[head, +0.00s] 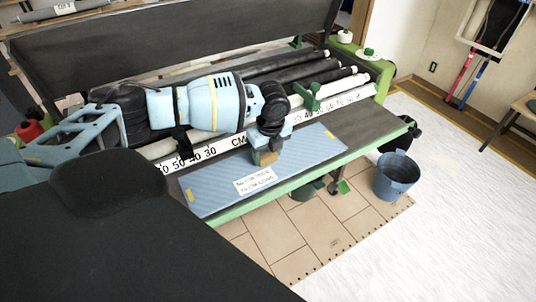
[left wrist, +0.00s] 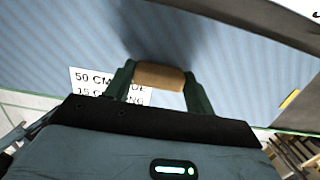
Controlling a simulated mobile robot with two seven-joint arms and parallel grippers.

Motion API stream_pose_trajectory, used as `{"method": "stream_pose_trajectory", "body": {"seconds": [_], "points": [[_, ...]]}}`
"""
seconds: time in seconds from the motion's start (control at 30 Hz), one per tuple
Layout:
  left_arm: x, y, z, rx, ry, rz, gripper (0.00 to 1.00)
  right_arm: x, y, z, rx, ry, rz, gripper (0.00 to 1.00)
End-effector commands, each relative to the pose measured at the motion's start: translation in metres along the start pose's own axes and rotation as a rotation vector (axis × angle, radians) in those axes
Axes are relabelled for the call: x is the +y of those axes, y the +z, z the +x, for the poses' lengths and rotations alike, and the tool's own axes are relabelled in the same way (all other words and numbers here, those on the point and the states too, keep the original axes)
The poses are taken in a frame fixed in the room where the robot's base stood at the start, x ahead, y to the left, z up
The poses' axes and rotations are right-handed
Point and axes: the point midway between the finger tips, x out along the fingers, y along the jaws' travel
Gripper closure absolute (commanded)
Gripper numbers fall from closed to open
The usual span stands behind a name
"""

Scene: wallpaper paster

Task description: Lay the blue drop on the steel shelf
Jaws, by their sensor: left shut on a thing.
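The blue drop (head: 222,183) is a flat striped blue sheet with a white label and yellow marks at its ends. It also fills much of the left wrist view (left wrist: 225,65). It lies flat on or just above the dark grey shelf (head: 365,128) of the paster; I cannot tell whether it touches. My left gripper (head: 266,156) points down over the drop's middle. Its green fingers (left wrist: 158,88) are shut on a tan grip (left wrist: 158,76) that appears to belong to the drop. The fingers hide part of the label. My right gripper is not in view.
A ruler strip (head: 340,110) and long rollers (head: 325,75) run behind the shelf. A green clip-like piece (head: 308,98) stands by the ruler. A blue bucket (head: 396,177) stands on the floor at right. The shelf's right end is bare.

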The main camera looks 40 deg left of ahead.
Motion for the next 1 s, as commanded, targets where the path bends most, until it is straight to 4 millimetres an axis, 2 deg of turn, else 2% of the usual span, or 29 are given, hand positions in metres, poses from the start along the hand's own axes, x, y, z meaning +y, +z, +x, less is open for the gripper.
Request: {"method": "stream_pose_trajectory", "body": {"seconds": [0.1,0.47,0.5,0.63,1.0], "points": [[-0.0007,-0.0006,0.0064,0.000,-0.003,-0.001,0.72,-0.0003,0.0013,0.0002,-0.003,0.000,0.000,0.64],[-0.0007,-0.0011,0.0089,0.000,-0.002,-0.001,0.72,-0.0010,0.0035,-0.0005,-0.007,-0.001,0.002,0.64],[-0.0006,-0.0011,0.0093,0.000,-0.002,0.000,0.43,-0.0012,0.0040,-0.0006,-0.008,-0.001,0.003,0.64],[-0.0006,-0.0011,0.0090,-0.001,-0.002,0.000,0.26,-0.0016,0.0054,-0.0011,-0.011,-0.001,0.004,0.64],[-0.0007,-0.0003,0.0053,-0.001,-0.003,0.000,0.24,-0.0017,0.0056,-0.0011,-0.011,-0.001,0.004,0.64]]}}
